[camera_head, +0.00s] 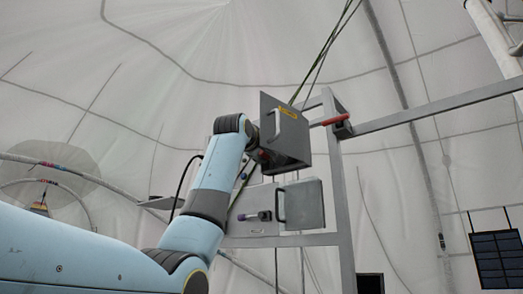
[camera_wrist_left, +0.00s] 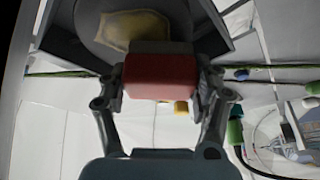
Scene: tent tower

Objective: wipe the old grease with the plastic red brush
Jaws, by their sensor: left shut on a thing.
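The red brush (camera_wrist_left: 160,77) is a red block with a darker strip along its far side, held between the two fingers of my left gripper (camera_wrist_left: 161,92) in the wrist view. The old grease (camera_wrist_left: 132,27) is a tan-yellow patch on a dark round surface just beyond the brush. The brush overlaps the patch's near edge in the picture; I cannot tell if they touch. In the head view my left gripper (camera_head: 262,157) is at the opened grey box, mostly hidden by my wrist. The grease is not visible there. My right gripper is not in view.
The grey box's open door (camera_head: 286,128) stands beside my left wrist. A closed grey box (camera_head: 302,204) and a plate with a purple handle (camera_head: 252,215) sit below on the metal frame (camera_head: 345,215). A red-handled item (camera_head: 335,119) is to the right. Green cables hang behind.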

